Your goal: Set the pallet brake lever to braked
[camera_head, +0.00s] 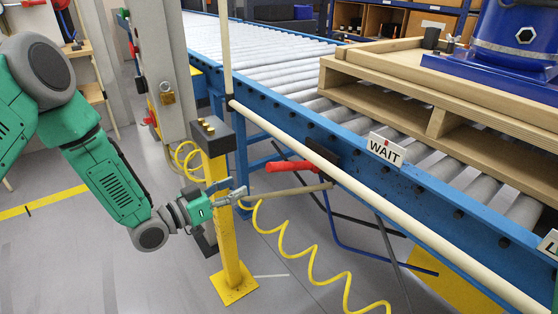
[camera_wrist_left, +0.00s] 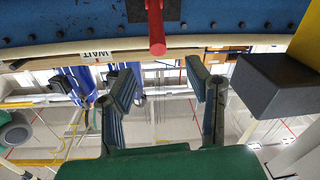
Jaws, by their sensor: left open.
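The brake lever (camera_head: 293,166) has a red grip and sticks out to the left, roughly level, from a dark mount on the conveyor's blue side rail. It also shows in the left wrist view (camera_wrist_left: 155,28), at the top, pointing toward the camera. My left gripper (camera_head: 231,191) is open and empty, to the left of the red grip and a little below it, apart from it. In the left wrist view the two fingers (camera_wrist_left: 165,80) are spread, with the grip's end above the gap between them. My right gripper is not in view.
A yellow post (camera_head: 229,245) with a dark box on top stands right by my left gripper. A coiled yellow hose (camera_head: 311,250) hangs below. A WAIT sign (camera_head: 386,150) sits on the rail. A wooden pallet (camera_head: 440,122) bearing a blue compressor (camera_head: 515,35) rests on the rollers.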

